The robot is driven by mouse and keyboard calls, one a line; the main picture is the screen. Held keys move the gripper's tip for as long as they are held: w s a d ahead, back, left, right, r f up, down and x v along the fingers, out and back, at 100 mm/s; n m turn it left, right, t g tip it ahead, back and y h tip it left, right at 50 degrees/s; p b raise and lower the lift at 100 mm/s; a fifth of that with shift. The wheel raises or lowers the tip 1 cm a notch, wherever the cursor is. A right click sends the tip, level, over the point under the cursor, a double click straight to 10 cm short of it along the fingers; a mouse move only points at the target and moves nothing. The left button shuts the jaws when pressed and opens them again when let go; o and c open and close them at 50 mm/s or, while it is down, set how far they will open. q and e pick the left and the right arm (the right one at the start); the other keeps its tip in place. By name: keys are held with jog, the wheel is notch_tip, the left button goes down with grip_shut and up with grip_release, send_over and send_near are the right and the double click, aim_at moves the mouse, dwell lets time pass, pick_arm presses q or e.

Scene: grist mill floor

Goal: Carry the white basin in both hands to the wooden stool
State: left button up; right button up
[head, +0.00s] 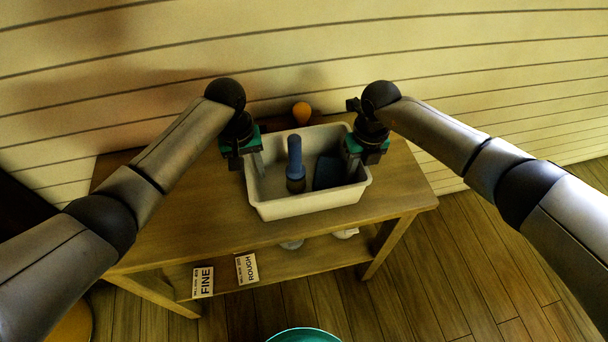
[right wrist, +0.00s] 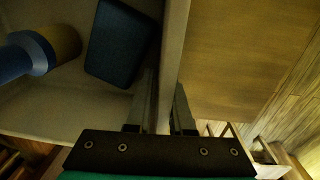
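The white basin (head: 309,205) sits level on the wooden table, with a blue cylinder with a dark base (head: 295,165) and a dark blue block (head: 328,172) inside. My left gripper (head: 253,166) is at the basin's left wall, one finger showing inside; its grip is hidden. My right gripper (head: 358,160) is at the right wall. In the right wrist view its fingers (right wrist: 166,105) lie on both sides of the basin wall (right wrist: 172,50), close against it. I cannot identify the wooden stool in these frames.
The table (head: 190,205) stands close to a plank wall. An orange knob-like thing (head: 302,112) is behind the basin. FINE (head: 203,282) and ROUGH (head: 246,267) cards are at the lower shelf. A brownish round thing (head: 72,325) is cut off at lower left. Floor is open at right.

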pick_arm(q)
jog(key=c, duration=0.3)
pick_arm(e)
grip_shut()
pick_arm(q)
grip_shut()
pick_arm(e)
jog(key=shift+r, duration=0.1)
dwell(0.6)
